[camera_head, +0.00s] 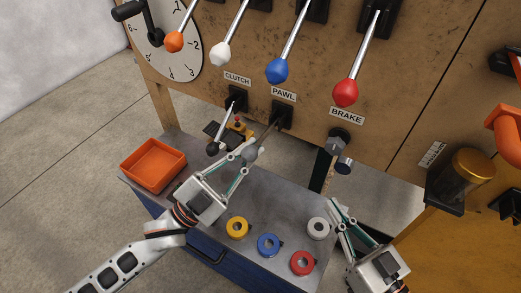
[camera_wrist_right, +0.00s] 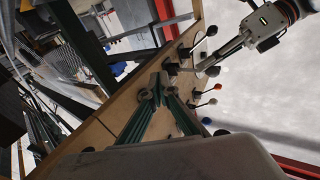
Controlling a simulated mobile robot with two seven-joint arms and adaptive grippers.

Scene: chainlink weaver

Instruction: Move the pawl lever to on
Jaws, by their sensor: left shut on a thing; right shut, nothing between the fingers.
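The PAWL label (camera_head: 284,94) is on the brown wooden panel. A lever (camera_head: 273,130) with a dark base comes out below it, pointing down and toward the left. My left gripper (camera_head: 248,156) is shut around this lever's end and largely hides its knob. It also shows in the right wrist view (camera_wrist_right: 207,68), at a lever on the panel. My right gripper (camera_head: 334,207) is shut and empty, above the cart's right edge near the white ring. Its fingers also show in the right wrist view (camera_wrist_right: 154,93), apart from the levers.
The black-knobbed clutch lever (camera_head: 224,128) is just left of the held lever; the brake lever (camera_head: 339,150) is to its right. Levers with orange, white, blue and red (camera_head: 345,93) knobs hang above. The grey cart (camera_head: 200,150) carries an orange tray (camera_head: 154,165) and several coloured rings.

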